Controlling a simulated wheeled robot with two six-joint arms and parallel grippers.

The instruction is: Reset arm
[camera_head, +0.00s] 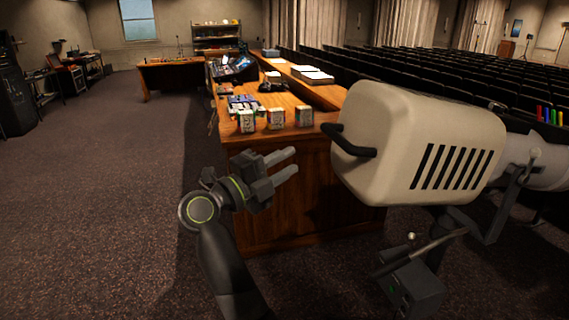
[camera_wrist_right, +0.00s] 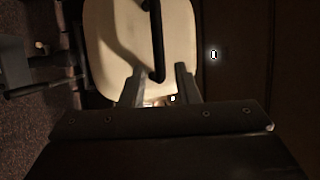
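My right gripper (camera_head: 291,162) is raised in the middle of the head view, in front of the wooden desk (camera_head: 285,200). Its two fingers are apart with nothing between them. In the right wrist view the fingers (camera_wrist_right: 160,70) are also spread, with a cream housing and its black handle beyond them. My left gripper is not in view.
A large cream spotlight (camera_head: 415,140) with black handle and vents stands close to the right of my gripper. Several small boxes (camera_head: 276,119) stand on the near desk end. Seat rows (camera_head: 440,75) fill the back right. Carpet (camera_head: 90,200) on the left is clear.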

